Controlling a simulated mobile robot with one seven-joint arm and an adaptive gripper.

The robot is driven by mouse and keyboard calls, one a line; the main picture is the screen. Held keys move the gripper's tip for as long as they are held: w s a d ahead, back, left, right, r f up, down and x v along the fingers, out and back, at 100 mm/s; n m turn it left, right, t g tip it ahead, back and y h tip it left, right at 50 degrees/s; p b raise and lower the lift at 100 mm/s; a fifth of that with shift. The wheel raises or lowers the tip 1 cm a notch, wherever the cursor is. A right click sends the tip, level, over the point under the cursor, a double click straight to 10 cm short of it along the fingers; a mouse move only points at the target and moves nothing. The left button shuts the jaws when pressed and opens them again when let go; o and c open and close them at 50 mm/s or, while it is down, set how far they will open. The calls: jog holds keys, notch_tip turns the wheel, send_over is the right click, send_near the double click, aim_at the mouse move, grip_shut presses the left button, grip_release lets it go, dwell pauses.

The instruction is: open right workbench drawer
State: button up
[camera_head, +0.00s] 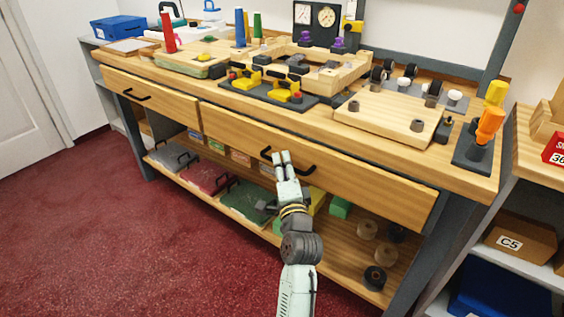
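The workbench's right drawer (365,183) has a wide wooden front under the benchtop. Its black bar handle (305,171) shows on both sides of my gripper's fingers. My gripper (281,156) is at the middle of this handle, its two pale fingers pointing at the drawer front. The fingers hide the handle's middle, and only a narrow gap shows between them. I cannot tell whether they are shut on the bar or only in front of it. The drawer front looks about flush with the bench; no drawer inside shows.
The left drawer (155,97) is shut. The lower shelf (325,238) below holds trays, coloured blocks and dark rolls. The benchtop (470,181) carries a wooden board, fixtures and an orange-handled tool. A side shelf (515,165) stands close at the right. Red floor (120,230) is clear at the left.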

jog(key=shift+w+a+r, duration=0.1)
jog(key=shift+w, duration=0.4)
grip_shut()
dwell(0.6)
